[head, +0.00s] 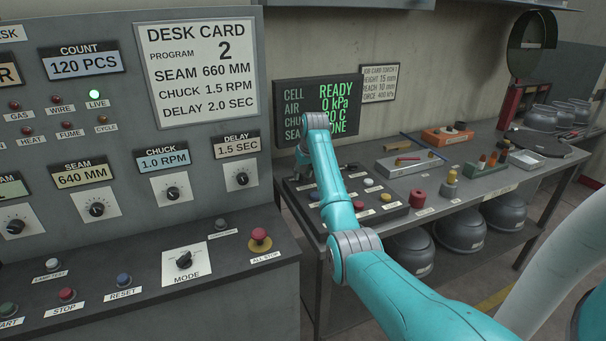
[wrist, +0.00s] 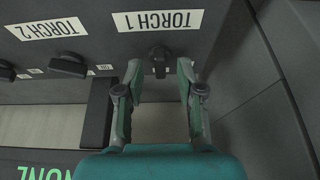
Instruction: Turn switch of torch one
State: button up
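The torch one switch (wrist: 159,58) is a small black knob on the dark panel in the wrist view, beside the upside-down TORCH 1 label (wrist: 158,20). Its handle appears to run up and down in the picture. My gripper (wrist: 159,72) is open, with one finger on each side of the knob. Gaps show between the fingers and the knob, and nothing is held. In the head view, my arm hides the switch and most of my gripper, at the left end of the bench panel.
In the wrist view, the torch two switch (wrist: 68,66) lies to the left with its handle sideways. In the head view, the button panel (head: 395,213) carries several coloured buttons. A display (head: 345,92) stands behind my arm. The grey console (head: 120,200) is close on the left.

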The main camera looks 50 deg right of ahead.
jog(key=shift+f, duration=0.25)
grip_shut()
jog(key=shift+d+n, duration=0.1)
jog(key=shift+n, duration=0.3)
jog(key=n+y, duration=0.1)
jog(key=n, duration=0.1)
jog(key=n+y, duration=0.1)
jog(key=n, duration=0.1)
jog(key=shift+d+r+n+t, duration=0.1)
jog(key=shift+d+n+t, duration=0.05)
jog(key=shift+n+t, duration=0.2)
jog(key=n+y, duration=0.2)
jog(key=n, duration=0.4)
jog(key=shift+d, duration=0.15)
jog(key=shift+n+y, duration=0.3)
jog(key=shift+n, duration=0.05)
